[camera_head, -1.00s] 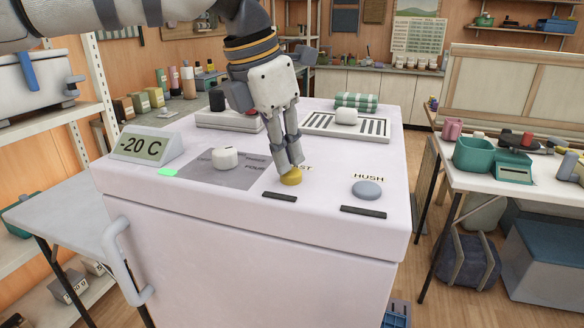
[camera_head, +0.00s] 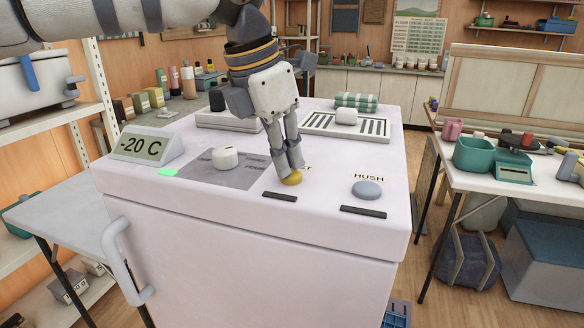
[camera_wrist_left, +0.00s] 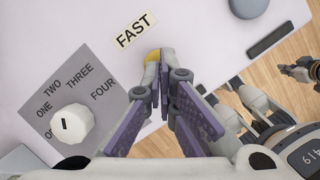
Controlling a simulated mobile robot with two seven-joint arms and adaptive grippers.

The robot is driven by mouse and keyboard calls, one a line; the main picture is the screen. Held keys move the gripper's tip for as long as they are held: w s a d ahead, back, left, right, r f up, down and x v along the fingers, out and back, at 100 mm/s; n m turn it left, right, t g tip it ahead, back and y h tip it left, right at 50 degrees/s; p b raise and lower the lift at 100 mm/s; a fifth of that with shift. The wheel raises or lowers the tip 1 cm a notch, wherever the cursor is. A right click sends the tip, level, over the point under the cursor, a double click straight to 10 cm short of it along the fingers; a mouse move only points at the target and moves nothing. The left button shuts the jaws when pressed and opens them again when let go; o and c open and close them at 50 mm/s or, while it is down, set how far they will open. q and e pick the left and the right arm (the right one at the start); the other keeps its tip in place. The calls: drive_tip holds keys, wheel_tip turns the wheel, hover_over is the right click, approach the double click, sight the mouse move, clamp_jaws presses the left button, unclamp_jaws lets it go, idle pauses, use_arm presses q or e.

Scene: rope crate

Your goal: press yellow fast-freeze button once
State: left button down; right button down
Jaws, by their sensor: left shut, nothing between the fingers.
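The yellow fast-freeze button (camera_head: 291,180) is a small round dome on the top of the white freezer chest (camera_head: 330,235), by the FAST label. In the left wrist view the FAST label (camera_wrist_left: 135,30) is clear, and only part of the yellow button (camera_wrist_left: 153,56) shows past the fingertips. My left gripper (camera_head: 290,168) points down with its fingers shut and empty. Its tips are at the button's top and hide part of it; they appear to touch it.
A blue-grey HUSH button (camera_head: 367,190) sits to the right. A white dial (camera_head: 226,158) and a -20 C display (camera_head: 146,146) are to the left. Dark bars (camera_head: 279,197) lie in front of the buttons.

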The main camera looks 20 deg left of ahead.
use_arm(q)
drive_tip(key=shift+f, duration=0.3)
drive_tip(key=shift+r, duration=3.05)
